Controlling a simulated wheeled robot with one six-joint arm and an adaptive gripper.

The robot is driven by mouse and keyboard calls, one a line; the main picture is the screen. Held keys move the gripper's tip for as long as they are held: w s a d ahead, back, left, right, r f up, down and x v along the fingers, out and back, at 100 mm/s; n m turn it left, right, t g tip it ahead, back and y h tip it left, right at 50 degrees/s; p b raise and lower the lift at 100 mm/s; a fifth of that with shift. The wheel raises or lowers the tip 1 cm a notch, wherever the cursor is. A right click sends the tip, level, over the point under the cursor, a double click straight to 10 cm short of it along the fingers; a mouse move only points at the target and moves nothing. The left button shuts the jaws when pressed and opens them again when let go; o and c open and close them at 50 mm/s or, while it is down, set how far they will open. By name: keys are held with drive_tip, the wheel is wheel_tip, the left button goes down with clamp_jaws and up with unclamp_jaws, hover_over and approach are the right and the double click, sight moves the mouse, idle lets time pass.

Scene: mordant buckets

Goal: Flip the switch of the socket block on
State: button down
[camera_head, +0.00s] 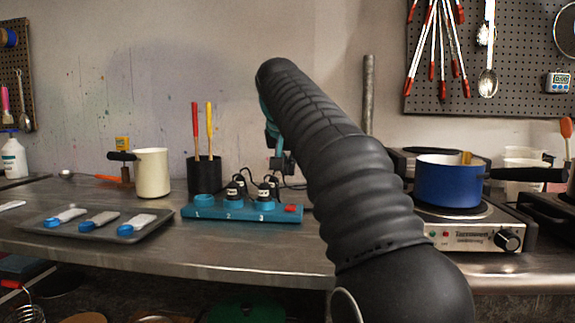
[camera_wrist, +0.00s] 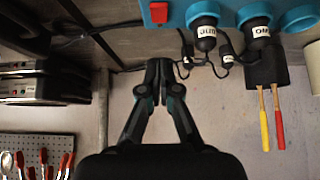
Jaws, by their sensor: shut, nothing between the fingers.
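The teal socket block (camera_head: 216,212) lies on the metal bench in the head view, with numbered sockets along it. Black plugs (camera_head: 233,196) sit in two sockets; the leftmost is empty. Its red switch (camera_head: 290,208) is at the right end; whether it is on or off I cannot tell. In the wrist view, the block (camera_wrist: 180,14) and switch (camera_wrist: 158,12) are at the top edge. My gripper (camera_wrist: 160,70) is shut and empty, its tips apart from the switch in the picture. In the head view my gripper (camera_head: 283,164) shows partly beside my arm, above the block's right end.
Black cables (camera_wrist: 95,32) run behind the block. A black holder (camera_head: 204,175) with red and yellow handles and a cream pot (camera_head: 153,172) stand left of my arm. A blue pot (camera_head: 448,184) sits on a hotplate (camera_head: 465,236) at right. A tray (camera_head: 60,231) lies left.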

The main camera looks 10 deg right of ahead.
hover_over(290, 208)
drive_tip(key=f, duration=0.5)
drive_tip(key=shift+s+f, duration=0.2)
drive_tip(key=shift+s, duration=0.05)
drive_tip(key=shift+s+a+f+b, duration=0.15)
drive_tip(key=shift+f+b, duration=0.15)
drive_tip(key=shift+f, duration=0.25)
drive_tip(key=shift+s+f+b, duration=0.1)
drive_tip(key=shift+f+b, duration=0.2)
drive_tip(key=shift+f, duration=0.95)
drive_tip(key=f+b, duration=0.1)
drive_tip(key=b, duration=0.2)
drive_tip(key=shift+s+f+t, duration=0.2)
drive_tip(key=shift+t, duration=0.1)
drive_tip(key=shift+r+p, duration=0.4)
drive_tip(key=shift+r, duration=0.1)
drive_tip(key=shift+r+p, duration=0.7)
drive_tip(key=shift+p, duration=0.1)
